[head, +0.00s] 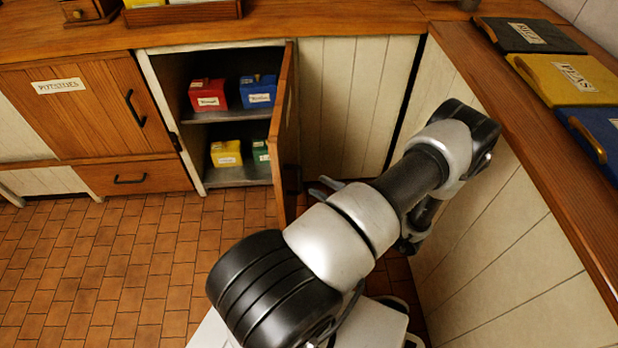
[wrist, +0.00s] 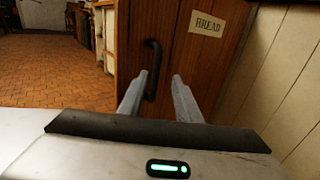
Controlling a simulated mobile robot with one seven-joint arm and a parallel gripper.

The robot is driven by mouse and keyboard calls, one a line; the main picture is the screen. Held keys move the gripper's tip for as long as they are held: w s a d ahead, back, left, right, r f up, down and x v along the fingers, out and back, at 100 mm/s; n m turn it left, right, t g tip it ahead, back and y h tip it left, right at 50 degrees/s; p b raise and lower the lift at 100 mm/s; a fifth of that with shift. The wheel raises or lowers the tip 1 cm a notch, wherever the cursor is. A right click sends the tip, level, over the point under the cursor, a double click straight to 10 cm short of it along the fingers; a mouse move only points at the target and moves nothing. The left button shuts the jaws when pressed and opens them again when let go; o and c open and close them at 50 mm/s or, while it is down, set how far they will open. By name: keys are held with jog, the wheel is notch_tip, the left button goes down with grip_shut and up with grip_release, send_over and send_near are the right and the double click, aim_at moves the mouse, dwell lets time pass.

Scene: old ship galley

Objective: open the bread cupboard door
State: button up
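The bread cupboard door (head: 284,135) is a brown wooden door. In the head view it stands wide open, swung out from the right side of the cupboard (head: 164,105) and seen nearly edge-on. In the wrist view the door (wrist: 205,65) carries a BREAD label (wrist: 207,24) and a dark upright bar handle (wrist: 153,65). My gripper (wrist: 159,76) is open in front of the door, its two grey fingers apart, with the handle nearer the left finger. I cannot tell whether they touch. In the head view my gripper (head: 326,187) is right of the door, partly hidden by my arm.
Red, blue, yellow and green boxes (head: 208,94) stand on the cupboard shelves. A POTATOES cupboard (head: 88,105) is closed at the left. A counter (head: 530,140) with coloured lids runs along the right. The tiled floor (head: 130,260) at left is clear.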

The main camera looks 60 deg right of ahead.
jog(key=s+a, duration=0.1)
jog(key=s, duration=0.8)
jog(key=shift+s+a, duration=0.35)
